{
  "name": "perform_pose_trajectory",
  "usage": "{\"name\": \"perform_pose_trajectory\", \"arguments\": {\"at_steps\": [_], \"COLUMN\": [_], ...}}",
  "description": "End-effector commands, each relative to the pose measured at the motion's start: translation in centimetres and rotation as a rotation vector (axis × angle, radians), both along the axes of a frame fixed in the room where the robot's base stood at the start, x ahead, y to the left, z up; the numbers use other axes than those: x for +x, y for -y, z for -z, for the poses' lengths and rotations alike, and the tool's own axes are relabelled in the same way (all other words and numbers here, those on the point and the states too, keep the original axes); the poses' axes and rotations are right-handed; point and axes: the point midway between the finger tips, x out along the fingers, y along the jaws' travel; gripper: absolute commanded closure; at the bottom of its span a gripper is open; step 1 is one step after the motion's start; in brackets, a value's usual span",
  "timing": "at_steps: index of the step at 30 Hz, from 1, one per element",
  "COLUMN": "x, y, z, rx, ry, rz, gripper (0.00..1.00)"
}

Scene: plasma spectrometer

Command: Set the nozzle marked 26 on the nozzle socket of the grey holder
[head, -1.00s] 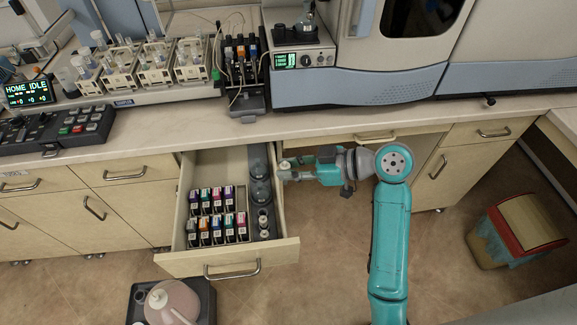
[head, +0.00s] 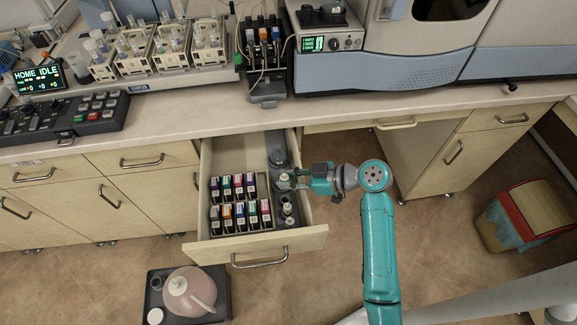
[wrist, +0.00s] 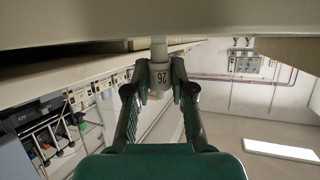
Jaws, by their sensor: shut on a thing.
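The nozzle marked 26 (wrist: 160,78) is pale with dark digits, which appear upside down in the wrist view. My gripper (wrist: 160,88) is shut on it, one finger on each side. In the head view my gripper (head: 287,180) reaches in from the right over the open drawer (head: 268,243). It is above the dark grey strip (head: 279,207) along the drawer's right side, which may be the grey holder. A round dark piece on the strip is partly hidden under the gripper. I cannot make out the nozzle socket.
Several small white-topped pieces (head: 287,209) stand on the strip nearer the drawer front. The counter edge (head: 200,130) lies behind. A tray with a pink jug (head: 190,290) stands on the floor.

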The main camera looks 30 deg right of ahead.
Motion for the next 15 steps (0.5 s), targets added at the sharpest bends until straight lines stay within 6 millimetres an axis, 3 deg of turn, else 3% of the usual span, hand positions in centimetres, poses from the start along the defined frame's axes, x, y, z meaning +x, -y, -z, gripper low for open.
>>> {"name": "perform_pose_trajectory", "arguments": {"at_steps": [15], "x": [-0.1], "y": [0.0], "z": [2.9], "rx": [-0.001], "ry": [0.0], "rz": [0.001], "gripper": [1.0]}}
